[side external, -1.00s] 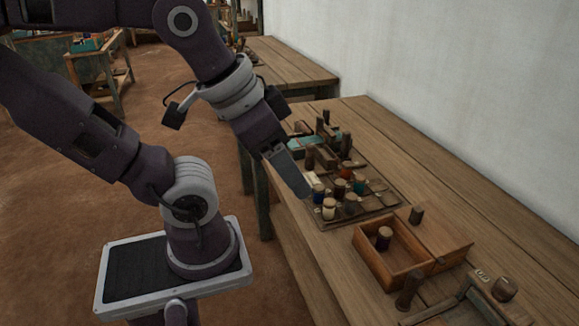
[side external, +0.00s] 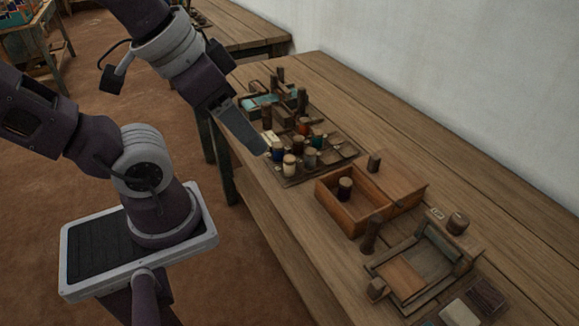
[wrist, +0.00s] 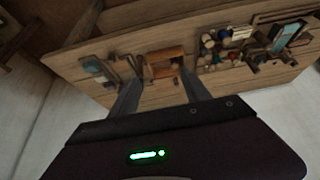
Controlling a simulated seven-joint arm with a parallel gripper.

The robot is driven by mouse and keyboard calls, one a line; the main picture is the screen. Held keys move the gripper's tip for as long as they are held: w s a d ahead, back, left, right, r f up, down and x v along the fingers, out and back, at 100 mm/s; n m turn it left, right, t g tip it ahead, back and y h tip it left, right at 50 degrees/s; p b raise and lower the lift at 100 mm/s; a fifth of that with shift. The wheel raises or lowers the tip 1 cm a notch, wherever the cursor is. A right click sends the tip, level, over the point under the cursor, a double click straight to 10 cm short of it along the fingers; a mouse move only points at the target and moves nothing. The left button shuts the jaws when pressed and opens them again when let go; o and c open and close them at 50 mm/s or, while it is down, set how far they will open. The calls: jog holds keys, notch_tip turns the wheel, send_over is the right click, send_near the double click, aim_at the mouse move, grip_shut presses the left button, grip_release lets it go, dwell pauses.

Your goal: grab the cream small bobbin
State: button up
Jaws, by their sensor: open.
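The cream small bobbin (side external: 289,164) stands upright at the near front edge of a dark tray (side external: 300,181) in the side view, among several other bobbins. My gripper (side external: 260,150) hangs above and to the left of it in that view, angled downward, and appears apart from it. In the wrist view my gripper (wrist: 160,88) has its two fingers spread wide with nothing between them. The bobbin cluster (wrist: 208,42) shows there beyond the right finger. The cream bobbin is too small to tell apart for certain in it.
A wooden box (side external: 339,205) with a dark bobbin (side external: 344,188) inside stands right of the tray. A small wooden frame (side external: 423,268) lies further right. Upright wooden pieces (side external: 302,100) stand behind the bobbins. The bench's wall side (side external: 360,110) is clear.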

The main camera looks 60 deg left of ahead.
jog(key=n+g+h, duration=0.4)
jog(key=n+h, duration=0.5)
jog(key=n, duration=0.8)
send_over(289, 157)
jog(key=s, duration=0.2)
notch_tip(289, 157, down, 14)
jog(key=a+f+n+t, duration=0.1)
jog(key=a+f, duration=0.1)
jog(key=f, duration=0.1)
jog(key=a+f+n+t+h, duration=0.1)
jog(key=a+f+n, duration=0.1)
jog(key=a+f+n+t+h, duration=0.1)
jog(key=a+f+n, duration=0.1)
jog(key=f, duration=0.1)
jog(key=shift+s+a+f, duration=0.15)
jog(key=shift+s+f, duration=0.15)
jog(key=shift+s, duration=0.1)
jog(key=shift+f+n, duration=0.3)
jog(key=shift+f, duration=0.1)
jog(key=x, duration=0.6)
jog(key=shift+w+d+f, duration=0.1)
jog(key=shift+d, duration=0.2)
grip_shut()
